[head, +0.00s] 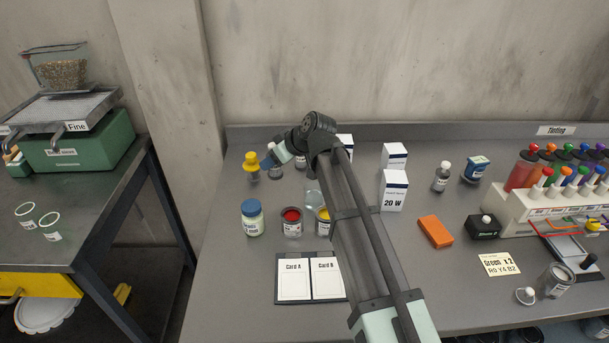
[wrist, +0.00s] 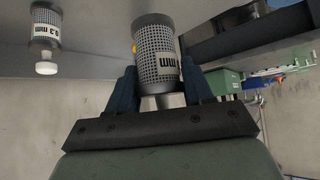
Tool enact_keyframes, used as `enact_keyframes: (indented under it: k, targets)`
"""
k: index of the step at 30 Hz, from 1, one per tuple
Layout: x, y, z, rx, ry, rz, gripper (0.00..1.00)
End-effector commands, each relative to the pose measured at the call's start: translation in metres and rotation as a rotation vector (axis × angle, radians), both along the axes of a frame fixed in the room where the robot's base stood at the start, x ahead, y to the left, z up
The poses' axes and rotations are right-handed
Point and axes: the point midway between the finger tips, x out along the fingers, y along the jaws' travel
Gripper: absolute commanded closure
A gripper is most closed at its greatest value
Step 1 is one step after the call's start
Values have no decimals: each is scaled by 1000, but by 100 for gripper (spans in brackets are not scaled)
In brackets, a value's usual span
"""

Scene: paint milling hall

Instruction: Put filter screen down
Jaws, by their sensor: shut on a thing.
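The filter screen (wrist: 157,55) is a grey perforated cylinder with a white label ending in "mm" and a pale narrow neck. My gripper (wrist: 160,100) is shut on it at the neck, with a dark blue finger on each side. The wrist view appears upside down, and the screen's far end is near the grey surface; I cannot tell whether it touches. In the head view, my gripper (head: 270,160) is low over the left back of the bench. A second screen, marked 0.3 mm (wrist: 45,35), stands apart to the left in the wrist view.
A yellow-topped container (head: 251,165) stands close to my gripper. In front are a blue-lidded jar (head: 252,218), an open red paint can (head: 291,222) and a card board (head: 309,299). White boxes (head: 394,190) stand to the right. The bench's front left is clear.

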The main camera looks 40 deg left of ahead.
Motion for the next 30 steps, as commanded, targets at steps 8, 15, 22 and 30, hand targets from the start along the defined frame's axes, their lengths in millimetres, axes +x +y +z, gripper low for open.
enact_keyframes:
  k: [8, 15, 22, 30]
  targets:
    - [0, 0, 9, 0, 0, 0, 87]
    - [1, 1, 43, 1, -1, 0, 87]
    - [1, 1, 82, 2, 0, -1, 87]
    - [42, -51, 77, -2, 1, -49, 87]
